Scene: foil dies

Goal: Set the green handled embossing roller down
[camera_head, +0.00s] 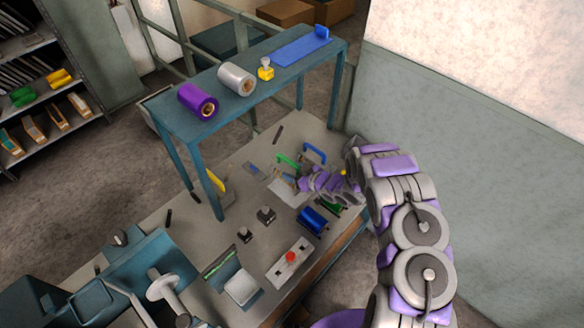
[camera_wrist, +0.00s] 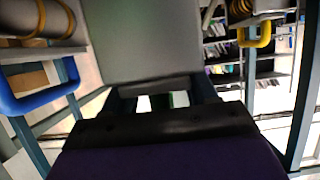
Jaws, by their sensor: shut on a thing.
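The embossing roller with the green handle (camera_head: 288,160) shows in the head view at the back of the grey bench, just beyond my gripper (camera_head: 305,183). My gripper is low over the bench and shut on it; the grip itself is small and partly covered by my wrist. In the wrist view my dark jaws (camera_wrist: 158,100) are at the centre, with a sliver of green (camera_wrist: 151,101) between them. A large grey surface fills the space beyond them. I cannot tell whether the roller touches the bench.
A blue handle (camera_head: 315,153) is close behind, also in the wrist view (camera_wrist: 40,100). A yellow handle (camera_head: 217,180) is at the left, beside the teal rack (camera_head: 205,190).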

